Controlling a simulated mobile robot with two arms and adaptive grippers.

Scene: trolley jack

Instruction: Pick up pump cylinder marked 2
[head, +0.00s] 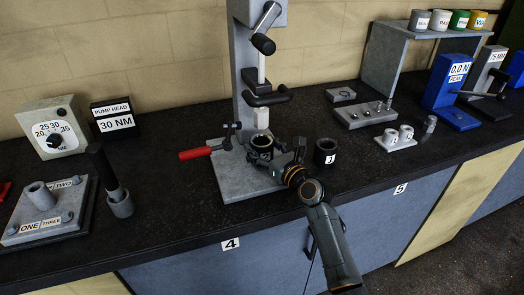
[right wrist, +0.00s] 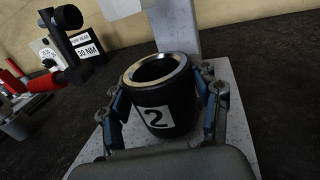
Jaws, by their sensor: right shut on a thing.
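The pump cylinder marked 2 (right wrist: 157,98) is a short black tube with a bright metal rim and a white label, upright in the right wrist view. It also shows in the head view (head: 262,146), over the grey base plate of the press. My right gripper (right wrist: 166,108) is shut on it, with one finger on each side. In the head view my right gripper (head: 277,158) reaches in from the lower right. I cannot tell whether the cylinder touches the plate. My left gripper is not in view.
The press (head: 249,75) stands behind the cylinder, with a red-handled clamp (head: 195,153) at left. A black cylinder marked 1 (head: 325,151) stands close to the right of my gripper.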

